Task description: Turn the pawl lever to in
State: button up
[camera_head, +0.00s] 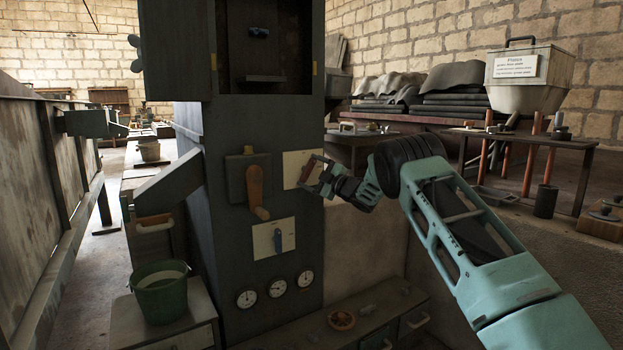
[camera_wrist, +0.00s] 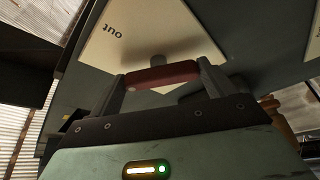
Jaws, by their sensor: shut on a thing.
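The pawl lever has a red handle (camera_head: 307,169) and sits on a pale plate (camera_head: 290,168) on the dark machine column. My gripper (camera_head: 318,182) is at this plate, shut on the red handle. In the wrist view the red handle (camera_wrist: 162,74) lies crosswise between my two fingers (camera_wrist: 163,84), in front of its round pivot. The plate (camera_wrist: 150,30) there carries the word "out", which appears upside down. The "in" mark cannot be made out in either view.
Left of the plate is a box with a wooden-handled lever (camera_head: 256,190). Below is a plate with a blue lever (camera_head: 277,240), then several round gauges (camera_head: 277,288). A green bucket (camera_head: 161,291) stands at lower left. A bench with tools (camera_head: 480,135) is at right.

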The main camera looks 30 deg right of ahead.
jog(key=n+g, duration=0.1)
jog(key=n, duration=0.2)
jog(key=n+g, duration=0.1)
jog(key=n, duration=0.2)
jog(key=shift+r+n+g+b, duration=0.2)
jog(key=shift+n+g+b, duration=0.1)
jog(key=shift+n+b, duration=0.1)
dwell(0.3)
jog(key=o, duration=0.9)
jog(key=shift+d, duration=0.1)
jog(key=p+v, duration=0.1)
jog(key=v, duration=1.6)
jog(key=shift+s+p, duration=0.15)
jog(key=shift+p, duration=0.2)
